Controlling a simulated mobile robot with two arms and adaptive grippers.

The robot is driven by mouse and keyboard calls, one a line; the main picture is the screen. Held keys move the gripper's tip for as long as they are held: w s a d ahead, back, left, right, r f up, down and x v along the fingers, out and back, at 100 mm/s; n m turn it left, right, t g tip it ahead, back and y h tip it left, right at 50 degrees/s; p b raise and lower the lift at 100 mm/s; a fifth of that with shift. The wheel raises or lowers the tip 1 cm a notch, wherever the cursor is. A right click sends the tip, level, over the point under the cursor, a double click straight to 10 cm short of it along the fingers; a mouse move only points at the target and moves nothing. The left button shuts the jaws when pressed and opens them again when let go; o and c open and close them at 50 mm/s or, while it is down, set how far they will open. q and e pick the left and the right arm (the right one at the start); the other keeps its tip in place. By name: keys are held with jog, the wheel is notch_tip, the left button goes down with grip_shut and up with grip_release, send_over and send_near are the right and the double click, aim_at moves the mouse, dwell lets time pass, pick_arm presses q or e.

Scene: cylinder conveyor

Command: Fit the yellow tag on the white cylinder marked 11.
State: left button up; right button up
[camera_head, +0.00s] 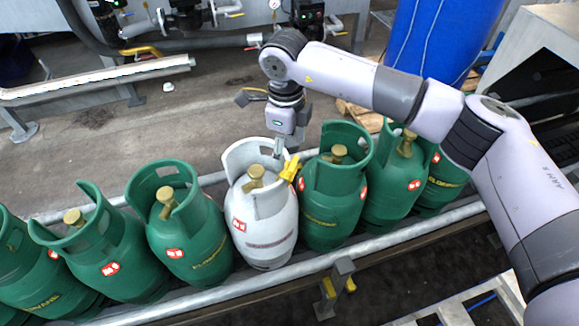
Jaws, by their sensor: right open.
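The white cylinder (265,232) stands upright in the row on the conveyor, with a brass valve inside its open collar. A red and white label is on its front; I cannot read a number on it. The yellow tag (290,168) is at the right side of the white collar, near its top edge. It appears to touch the collar, but I cannot tell how it is held there. My right gripper (284,149) is open, just above the collar and the tag, pointing down. My left gripper is not in view.
Several green cylinders (190,240) stand close on both sides of the white one. Metal rails (330,253) run along the row. A blue drum (440,40) stands at the back right, and pipes and valves (140,30) are at the back left.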

aim_at(291, 163)
jog(key=f, duration=0.1)
jog(key=f+p, duration=0.1)
jog(key=f, duration=0.1)
jog(key=d+f, duration=0.1)
jog(key=f, duration=0.1)
jog(key=shift+s+p, duration=0.15)
jog(key=shift+p, duration=0.15)
jog(key=shift+a+f, duration=0.1)
jog(key=shift+f, duration=0.15)
jog(key=shift+c, duration=0.4)
jog(key=c, duration=1.1)
jog(key=shift+r, duration=0.1)
notch_tip(291, 163, up, 20)
jog(key=b, duration=0.2)
jog(key=shift+b, duration=0.3)
